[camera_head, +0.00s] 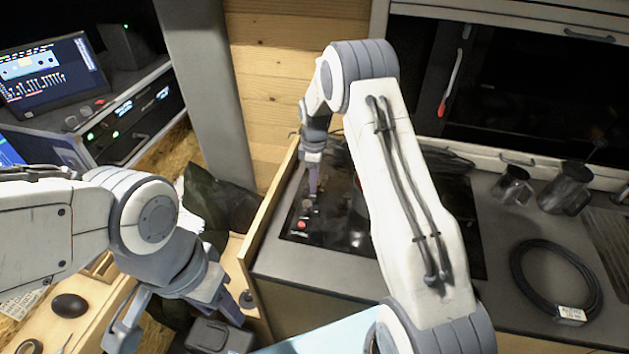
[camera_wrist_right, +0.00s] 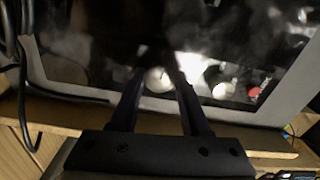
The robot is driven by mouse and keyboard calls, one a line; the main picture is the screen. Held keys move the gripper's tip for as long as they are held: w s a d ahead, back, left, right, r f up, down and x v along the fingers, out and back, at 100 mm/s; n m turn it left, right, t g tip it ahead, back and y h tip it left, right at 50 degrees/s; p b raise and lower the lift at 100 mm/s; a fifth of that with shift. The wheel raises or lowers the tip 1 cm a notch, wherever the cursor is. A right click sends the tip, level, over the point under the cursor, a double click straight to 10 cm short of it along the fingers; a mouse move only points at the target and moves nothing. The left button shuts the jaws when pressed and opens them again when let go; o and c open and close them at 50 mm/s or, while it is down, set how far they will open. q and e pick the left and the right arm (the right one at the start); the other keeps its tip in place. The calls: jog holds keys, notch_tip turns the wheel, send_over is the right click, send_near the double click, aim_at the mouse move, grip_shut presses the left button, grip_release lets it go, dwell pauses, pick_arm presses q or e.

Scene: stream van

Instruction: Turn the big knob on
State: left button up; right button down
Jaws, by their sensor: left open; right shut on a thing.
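The dark glossy hob (camera_head: 330,236) is set in the grey counter, with small controls at its near-left corner. My right arm reaches over it, and my right gripper (camera_head: 312,180) points down at that corner. In the right wrist view my right gripper (camera_wrist_right: 160,78) has its fingertips closed in on a round pale knob (camera_wrist_right: 156,82), which shows between them. A second pale knob (camera_wrist_right: 222,91) and a small red control (camera_wrist_right: 254,92) sit to its right. The knob's on or off mark cannot be read. My left gripper (camera_head: 178,314) is open and empty, low at the left.
A coiled black cable (camera_head: 555,283) and metal mugs (camera_head: 512,186) stand on the counter at the right. A wooden panel (camera_head: 262,220) edges the counter's left side. A black box (camera_head: 215,337) lies close to my left gripper. Screens (camera_head: 50,75) stand at far left.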

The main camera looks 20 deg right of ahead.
jog(key=shift+n, duration=0.6)
jog(key=shift+c, duration=1.9)
grip_release()
notch_tip(320, 180, up, 11)
jog(key=b, duration=0.2)
jog(key=shift+f+b, duration=0.2)
jog(key=shift+b, duration=0.2)
